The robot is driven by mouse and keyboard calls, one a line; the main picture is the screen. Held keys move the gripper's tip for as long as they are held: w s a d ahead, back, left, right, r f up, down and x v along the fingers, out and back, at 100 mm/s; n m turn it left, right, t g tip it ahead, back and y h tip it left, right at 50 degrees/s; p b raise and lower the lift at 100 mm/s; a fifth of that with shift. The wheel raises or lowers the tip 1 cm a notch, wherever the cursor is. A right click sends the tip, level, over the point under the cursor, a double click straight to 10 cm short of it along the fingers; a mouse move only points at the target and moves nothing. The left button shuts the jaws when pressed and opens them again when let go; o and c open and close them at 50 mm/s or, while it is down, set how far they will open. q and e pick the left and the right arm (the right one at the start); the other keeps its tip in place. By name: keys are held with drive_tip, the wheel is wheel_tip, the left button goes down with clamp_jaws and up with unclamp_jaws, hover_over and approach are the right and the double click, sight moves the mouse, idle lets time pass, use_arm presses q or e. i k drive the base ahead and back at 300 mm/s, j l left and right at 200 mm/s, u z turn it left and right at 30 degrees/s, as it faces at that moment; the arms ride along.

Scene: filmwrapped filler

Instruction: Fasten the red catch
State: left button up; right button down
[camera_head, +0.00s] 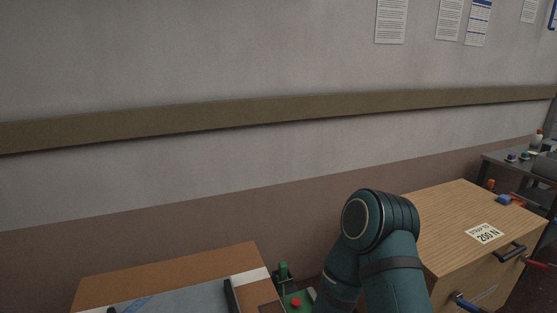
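I cannot tell for sure which red part is the catch. A small round red part (296,301) shows at the bottom edge on a green device, partly cut off by the frame. A red-orange part (537,262) sticks out at the right side of a wooden box (445,220), near its black handle (510,251). The box has a label (485,234) reading "200 N". A teal arm of mine stands in front of the box's left side and hides part of it. Neither gripper shows in the head view.
A brown box (180,272) with a grey-blue top sheet lies at the bottom left. A blue part (504,198) lies at the wooden box's far right corner. A grey table (520,167) with small items stands at the far right. A wall with a rail (250,113) closes the back.

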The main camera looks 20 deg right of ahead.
sight(538, 266)
drive_tip(key=k+l, duration=0.1)
drive_tip(key=l, duration=0.35)
drive_tip(key=k+l+z, duration=0.15)
drive_tip(key=l, duration=0.35)
drive_tip(key=l+z, duration=0.1)
drive_tip(key=l, duration=1.35)
drive_tip(key=i+l+z, duration=0.1)
drive_tip(key=l, duration=0.35)
drive_tip(key=i+l, duration=0.1)
drive_tip(key=l, duration=0.4)
drive_tip(key=i+l+z, duration=0.1)
drive_tip(key=l, duration=0.35)
drive_tip(key=i+l, duration=0.1)
drive_tip(key=l, duration=0.4)
drive_tip(key=l+z, duration=0.1)
drive_tip(key=l, duration=0.35)
drive_tip(key=i+l, duration=0.2)
drive_tip(key=l, duration=0.3)
drive_tip(key=i+l, duration=0.1)
drive_tip(key=l, duration=0.35)
drive_tip(key=z, duration=0.05)
